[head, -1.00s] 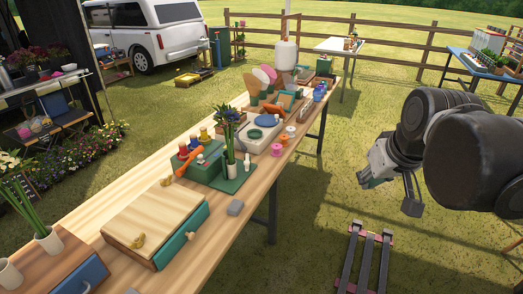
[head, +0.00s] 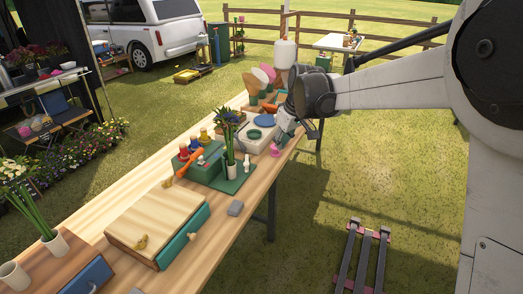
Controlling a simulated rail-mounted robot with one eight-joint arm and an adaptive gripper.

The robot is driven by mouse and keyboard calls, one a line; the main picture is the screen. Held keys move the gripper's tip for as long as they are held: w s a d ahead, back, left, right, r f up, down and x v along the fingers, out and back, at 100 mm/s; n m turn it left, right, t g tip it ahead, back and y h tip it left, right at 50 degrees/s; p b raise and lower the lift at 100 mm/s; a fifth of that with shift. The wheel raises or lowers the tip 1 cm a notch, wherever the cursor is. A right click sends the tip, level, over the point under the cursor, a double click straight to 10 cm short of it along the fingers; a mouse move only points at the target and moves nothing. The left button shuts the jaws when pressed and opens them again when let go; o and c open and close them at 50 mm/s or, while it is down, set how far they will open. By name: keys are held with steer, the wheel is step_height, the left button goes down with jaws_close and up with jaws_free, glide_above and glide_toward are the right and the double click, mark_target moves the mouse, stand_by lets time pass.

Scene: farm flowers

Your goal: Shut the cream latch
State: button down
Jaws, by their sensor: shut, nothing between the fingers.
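My gripper (head: 287,136) is over the far right part of the long wooden table, low at the right edge of a cream box-like unit (head: 245,138). The unit has a blue round piece and a green round piece on top. The gripper is small in the picture, shut and holding nothing. My wrist and arm hide part of the table behind it. I cannot make out a cream latch for certain; it may be hidden by my gripper or too small to tell. I cannot tell whether the gripper touches anything.
A pink spool (head: 275,150) stands just in front of the gripper. A green block with bottles (head: 204,172) and a plant on a green mat (head: 242,183) stand nearer. A wooden box with a teal drawer (head: 183,239) is at the front.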

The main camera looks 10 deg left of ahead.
steer(key=w+a+f+p, duration=0.1)
steer(key=w+a+f, duration=0.2)
steer(key=a+f, duration=0.2)
steer(key=w+a+f+n, duration=0.1)
steer(key=w+a+f, duration=0.2)
steer(key=a+f, duration=0.3)
step_height(320, 180, down, 3)
steer(key=shift+w+f+g+p, duration=0.15)
steer(key=shift+w+g+p, duration=0.1)
steer(key=shift+g+p, duration=0.1)
stand_by(0.4)
